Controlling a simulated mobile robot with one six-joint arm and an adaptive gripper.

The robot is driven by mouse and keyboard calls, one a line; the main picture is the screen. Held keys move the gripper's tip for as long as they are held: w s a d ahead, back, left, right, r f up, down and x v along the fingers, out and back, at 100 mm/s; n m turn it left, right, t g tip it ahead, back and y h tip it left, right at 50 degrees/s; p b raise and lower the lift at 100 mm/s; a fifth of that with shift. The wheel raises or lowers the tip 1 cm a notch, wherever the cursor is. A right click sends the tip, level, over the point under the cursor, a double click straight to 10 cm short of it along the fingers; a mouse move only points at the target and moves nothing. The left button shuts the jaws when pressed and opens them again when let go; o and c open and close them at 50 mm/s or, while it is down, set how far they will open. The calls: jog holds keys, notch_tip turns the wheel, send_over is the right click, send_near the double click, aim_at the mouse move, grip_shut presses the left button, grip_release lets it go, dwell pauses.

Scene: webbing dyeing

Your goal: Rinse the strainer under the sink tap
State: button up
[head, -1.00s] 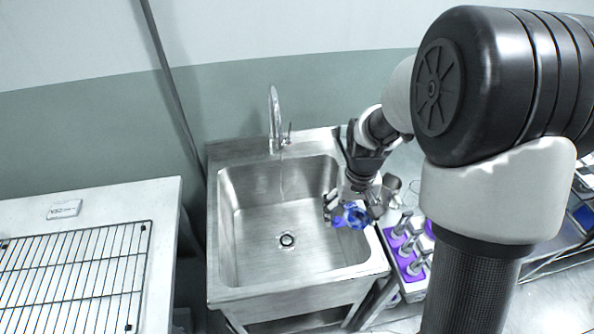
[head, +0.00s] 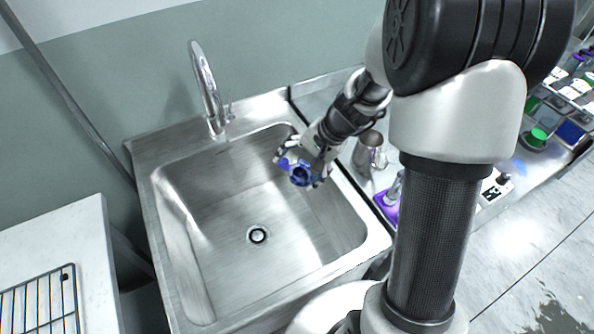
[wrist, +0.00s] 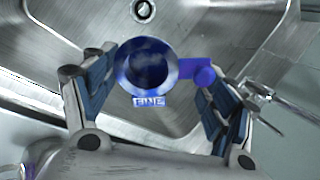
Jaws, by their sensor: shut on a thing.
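The blue strainer (head: 300,175) is a small round cup with a side handle, held over the right side of the sink basin. My gripper (head: 303,166) is shut on it. In the wrist view the strainer (wrist: 148,66) sits between the fingers of my gripper (wrist: 160,88), its dark round opening facing the camera and its handle reaching to the right finger. The sink (head: 205,215) is a steel basin. The curved tap (head: 205,85) stands at its back edge, left of my gripper and apart from the strainer. I cannot make out a water stream.
A metal jug (head: 369,152) and a purple rack (head: 388,208) stand on the counter right of the sink. A white table (head: 85,235) with a wire rack (head: 40,300) is at the left. The basin floor around the drain (head: 258,235) is clear.

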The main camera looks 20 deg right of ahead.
jog(key=shift+w+a+r, duration=0.1)
jog(key=shift+w+r, duration=0.2)
jog(key=shift+r, duration=0.15)
jog(key=shift+w+a+m, duration=0.3)
jog(key=shift+w+a, duration=0.05)
jog(key=w+a+f, duration=0.1)
jog(key=w+a, duration=0.2)
jog(key=a, duration=0.2)
jog(key=w+a+f+p, duration=0.1)
jog(key=w+a, duration=0.2)
jog(key=a, duration=0.3)
jog(key=shift+w+a+f, duration=0.25)
jog(key=shift+f, duration=0.05)
jog(key=shift+w+d, duration=0.1)
jog(key=shift+w, duration=0.05)
jog(key=shift+w+d, duration=0.2)
jog(key=shift+w, duration=0.2)
jog(key=shift+s, duration=0.1)
jog(key=shift+s+a, duration=0.3)
jog(key=shift+s, duration=0.15)
jog(key=shift+w+d, duration=0.1)
jog(key=shift+w, duration=0.05)
